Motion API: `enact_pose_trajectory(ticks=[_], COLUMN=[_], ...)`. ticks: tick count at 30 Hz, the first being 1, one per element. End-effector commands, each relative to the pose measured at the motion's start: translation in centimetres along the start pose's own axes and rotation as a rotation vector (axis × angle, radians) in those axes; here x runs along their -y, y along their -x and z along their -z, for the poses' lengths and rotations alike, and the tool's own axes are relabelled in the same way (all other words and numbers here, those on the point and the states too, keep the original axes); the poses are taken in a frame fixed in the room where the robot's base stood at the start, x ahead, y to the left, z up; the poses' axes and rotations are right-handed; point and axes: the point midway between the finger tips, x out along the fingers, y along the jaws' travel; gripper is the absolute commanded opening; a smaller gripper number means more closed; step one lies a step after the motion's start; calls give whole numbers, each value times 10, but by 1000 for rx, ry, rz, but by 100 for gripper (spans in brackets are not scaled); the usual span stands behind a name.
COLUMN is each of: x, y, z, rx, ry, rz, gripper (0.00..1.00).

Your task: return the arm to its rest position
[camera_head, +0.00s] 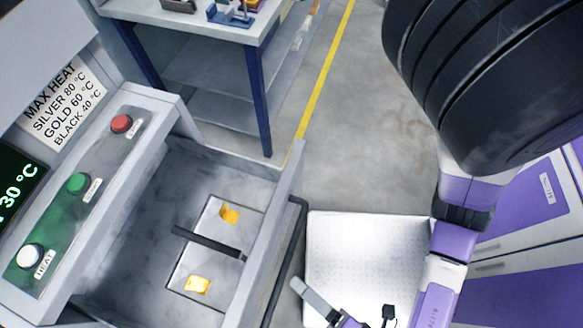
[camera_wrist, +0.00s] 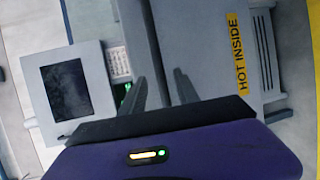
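My arm (camera_head: 437,290) comes down the right side of the head view, purple and white with black joints. Its large black upper part fills the top right. My gripper (camera_wrist: 158,80) shows in the wrist view as two dark fingers standing apart, with nothing between them. The fingers point toward a grey cabinet (camera_wrist: 205,45) with a yellow "HOT INSIDE" label. In the head view only parts of the hand show at the bottom edge, and the rest is cut off.
At left in the head view is a grey open-topped station (camera_head: 140,215) with red, green and white buttons. A blue-legged table (camera_head: 190,12) stands behind. Open floor (camera_head: 365,130) lies between station and purple-fronted drawers (camera_head: 525,200).

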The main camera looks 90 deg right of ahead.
Motion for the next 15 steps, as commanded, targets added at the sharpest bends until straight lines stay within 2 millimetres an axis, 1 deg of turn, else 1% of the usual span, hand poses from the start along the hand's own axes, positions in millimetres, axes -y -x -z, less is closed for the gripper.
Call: enact_pose_trajectory(ticks=[1,5,15], x=[1,0,0], y=[5,14,15], z=[0,0,0], rx=[0,0,1], ry=[0,0,0], rz=[0,0,-1], gripper=[38,38,38])
